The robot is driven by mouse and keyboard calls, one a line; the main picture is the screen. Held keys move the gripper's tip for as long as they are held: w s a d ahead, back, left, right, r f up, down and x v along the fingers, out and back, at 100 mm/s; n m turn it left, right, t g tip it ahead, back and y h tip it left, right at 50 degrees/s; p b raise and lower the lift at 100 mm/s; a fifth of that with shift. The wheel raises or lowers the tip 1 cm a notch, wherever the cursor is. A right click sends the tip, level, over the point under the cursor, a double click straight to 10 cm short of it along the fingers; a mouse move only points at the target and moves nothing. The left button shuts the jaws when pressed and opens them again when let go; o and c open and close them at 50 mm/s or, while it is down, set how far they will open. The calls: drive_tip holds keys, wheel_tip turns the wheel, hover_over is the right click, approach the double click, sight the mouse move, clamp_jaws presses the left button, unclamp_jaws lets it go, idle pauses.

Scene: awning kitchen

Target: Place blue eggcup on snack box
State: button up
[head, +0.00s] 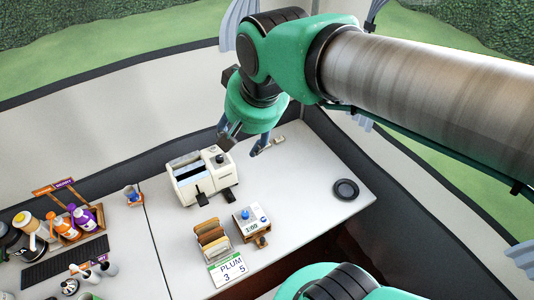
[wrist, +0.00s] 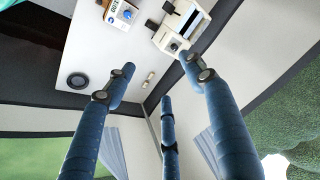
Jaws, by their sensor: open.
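A small round blue thing (head: 245,213), possibly the blue eggcup, shows at a small white box (head: 254,226) with orange-brown sides and the marking 1:00, near the front of the counter. I cannot tell whether this box is the snack box. The box also shows at the top of the wrist view (wrist: 118,12), with a blue round spot. Another small blue and orange item (head: 133,197) stands left of the white machine; its kind is unclear. My gripper (head: 246,140) is open and empty above the counter's back edge, behind the white machine. Its spread fingers show in the wrist view (wrist: 157,75).
A white slotted machine (head: 202,178) stands between my gripper and the front items. A rack of brown slices (head: 211,238) and a PLUM sign (head: 227,269) are beside the marked box. A black disc (head: 345,189) lies right. Bottles (head: 85,220) crowd the left. The right counter is mostly clear.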

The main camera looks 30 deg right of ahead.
drive_tip(key=s+d+f+n, duration=0.1)
drive_tip(key=s+d+n, duration=0.1)
drive_tip(key=s, duration=0.5)
drive_tip(key=shift+s+d+f+n+t, duration=0.3)
drive_tip(key=shift+s+d+f+n, duration=0.05)
drive_tip(key=shift+f+n, duration=0.05)
idle(0.9)
